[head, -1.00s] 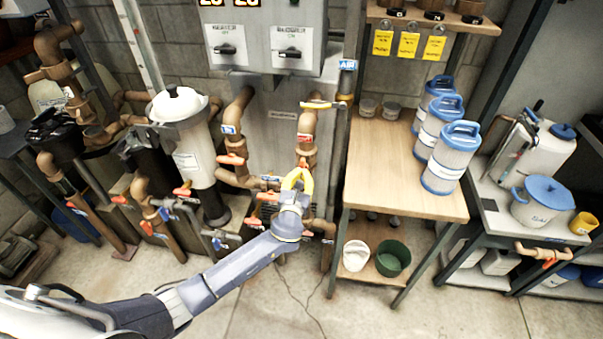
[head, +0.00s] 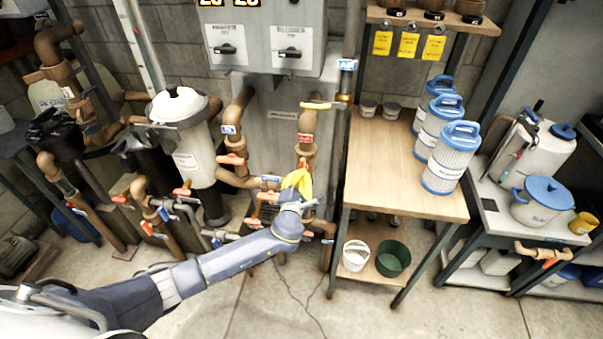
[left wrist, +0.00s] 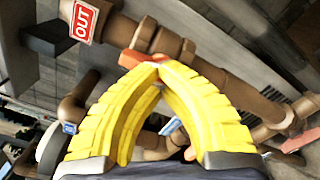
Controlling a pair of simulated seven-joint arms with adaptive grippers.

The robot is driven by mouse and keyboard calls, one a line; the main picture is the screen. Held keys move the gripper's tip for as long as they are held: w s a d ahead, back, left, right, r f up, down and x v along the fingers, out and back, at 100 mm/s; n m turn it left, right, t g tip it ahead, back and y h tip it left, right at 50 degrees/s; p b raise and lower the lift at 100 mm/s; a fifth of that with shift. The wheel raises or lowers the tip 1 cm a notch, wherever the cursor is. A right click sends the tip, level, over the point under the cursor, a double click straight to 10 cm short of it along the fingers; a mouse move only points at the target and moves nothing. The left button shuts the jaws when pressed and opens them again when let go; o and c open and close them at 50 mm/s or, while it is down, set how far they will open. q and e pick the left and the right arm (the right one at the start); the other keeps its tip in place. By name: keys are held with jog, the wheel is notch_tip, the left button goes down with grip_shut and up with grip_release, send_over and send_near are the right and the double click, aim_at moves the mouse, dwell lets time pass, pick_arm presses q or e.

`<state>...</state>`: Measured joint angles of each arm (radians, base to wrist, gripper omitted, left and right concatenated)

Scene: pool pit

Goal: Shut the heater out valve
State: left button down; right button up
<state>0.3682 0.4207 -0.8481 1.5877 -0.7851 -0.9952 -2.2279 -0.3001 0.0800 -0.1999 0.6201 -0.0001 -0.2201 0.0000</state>
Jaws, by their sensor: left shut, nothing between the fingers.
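The heater out valve has a red-orange handle (left wrist: 133,58) on a brown pipe, close to a red OUT label (left wrist: 84,22) in the left wrist view. In the head view the red label (head: 305,138) sits on the right-hand brown heater pipe (head: 307,122). The valve below it is mostly hidden behind my fingers. My left gripper (head: 300,174) has yellow fingers, with their tips together and empty. In the left wrist view the fingertips (left wrist: 158,70) overlap the handle's right end; I cannot tell whether they touch it. My right gripper is not in view.
Another brown heater pipe (head: 240,112) with an orange-handled valve (head: 232,160) stands to the left. A white filter tank (head: 190,150) is further left. A wooden-topped bench (head: 385,190) with blue-lidded cartridges (head: 450,158) stands close on the right. Open floor lies in front.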

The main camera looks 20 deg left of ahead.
pick_arm(q)
jog(key=m, duration=0.8)
jog(key=shift+m, duration=0.3)
jog(key=c, duration=1.3)
grip_release()
jog(key=shift+s+d, duration=0.15)
jog(key=shift+s, duration=1.65)
jog(key=shift+s+d, duration=0.15)
jog(key=shift+s, duration=1.6)
